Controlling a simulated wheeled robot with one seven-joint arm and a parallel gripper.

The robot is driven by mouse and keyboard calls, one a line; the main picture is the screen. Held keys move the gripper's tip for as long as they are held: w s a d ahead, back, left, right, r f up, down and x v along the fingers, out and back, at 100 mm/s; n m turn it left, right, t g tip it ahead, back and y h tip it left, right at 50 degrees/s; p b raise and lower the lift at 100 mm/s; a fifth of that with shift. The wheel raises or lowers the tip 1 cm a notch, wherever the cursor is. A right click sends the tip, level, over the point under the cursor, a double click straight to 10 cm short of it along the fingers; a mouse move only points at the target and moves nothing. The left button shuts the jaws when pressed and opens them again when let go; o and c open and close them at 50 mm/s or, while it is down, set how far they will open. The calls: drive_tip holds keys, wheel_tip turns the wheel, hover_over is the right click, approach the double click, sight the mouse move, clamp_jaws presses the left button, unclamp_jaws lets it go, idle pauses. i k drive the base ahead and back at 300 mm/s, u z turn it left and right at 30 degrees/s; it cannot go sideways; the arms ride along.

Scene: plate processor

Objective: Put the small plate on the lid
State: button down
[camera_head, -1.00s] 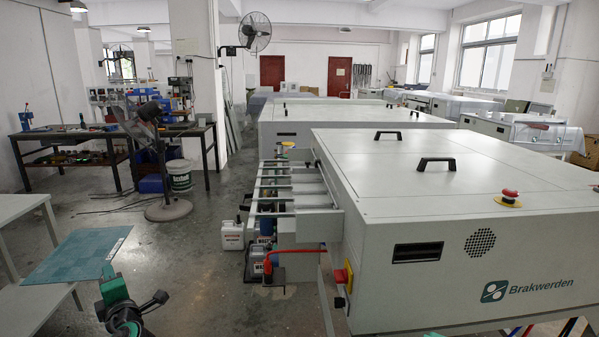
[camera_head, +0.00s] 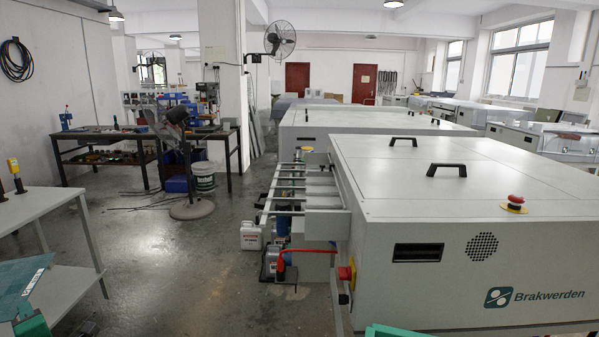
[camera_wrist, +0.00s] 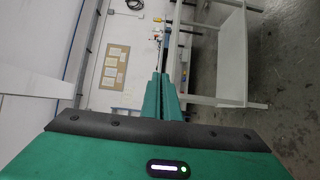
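The small plate (camera_head: 22,284) is a thin teal sheet with a pale printed strip along one edge. It is at the lower left of the head view, partly cut off by the picture edge. My gripper (camera_head: 24,312) is shut on its near edge. In the wrist view my green fingers (camera_wrist: 163,78) are close together, and the plate (camera_wrist: 165,48) shows only as a thin blue edge beyond them. The lid (camera_head: 470,178) is the flat pale top of the Brakwerden machine at the right. The plate is well left of it, apart from it.
Two black handles (camera_head: 446,170) and a red emergency button (camera_head: 515,203) stand up from the lid. A grey table (camera_head: 50,210) stands at the left, near the plate. A roller frame (camera_head: 300,195) and white jugs (camera_head: 251,236) are left of the machine. Open floor lies between.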

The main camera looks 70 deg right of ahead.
sight(368, 173)
drive_tip(key=z, duration=0.1)
drive_tip(key=k, duration=1.4)
drive_tip(key=z, duration=0.75)
drive_tip(key=i, duration=1)
drive_tip(key=u, duration=0.1)
